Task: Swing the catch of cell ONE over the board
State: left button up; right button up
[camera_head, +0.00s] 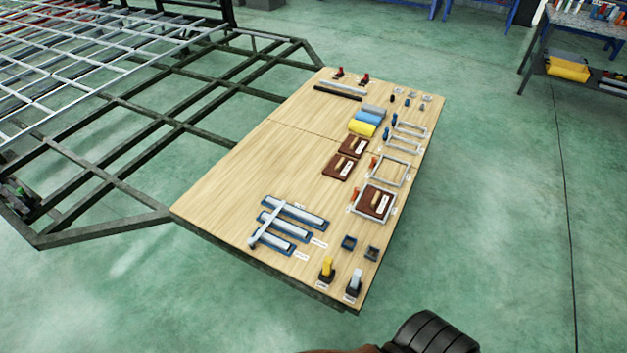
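A brown board (366,208) with a pale handle and white label lies inside a light frame, a cell (354,209), at the right of the wooden table. A red catch (356,193) stands at this cell's upper left side; I cannot tell if it reaches over the board. A second, empty cell (405,172) with a red catch (374,162) lies just behind it. The cell labels are too small to read, so I cannot tell which is ONE. Two more brown boards (353,147) (337,167) lie left of the cells. Neither gripper shows.
The wooden table (235,185) is bare at its left. Blue trays with grey bars (292,213) and yellow and grey upright pieces (327,268) (354,283) occupy the front. Coloured rolls (362,129) and blue-catch frames (410,129) lie farther back. A metal chassis (150,133) adjoins the table's left.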

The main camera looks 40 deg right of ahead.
aim_at(355, 190)
jog(key=i, duration=1.4)
jog(key=z, duration=0.9)
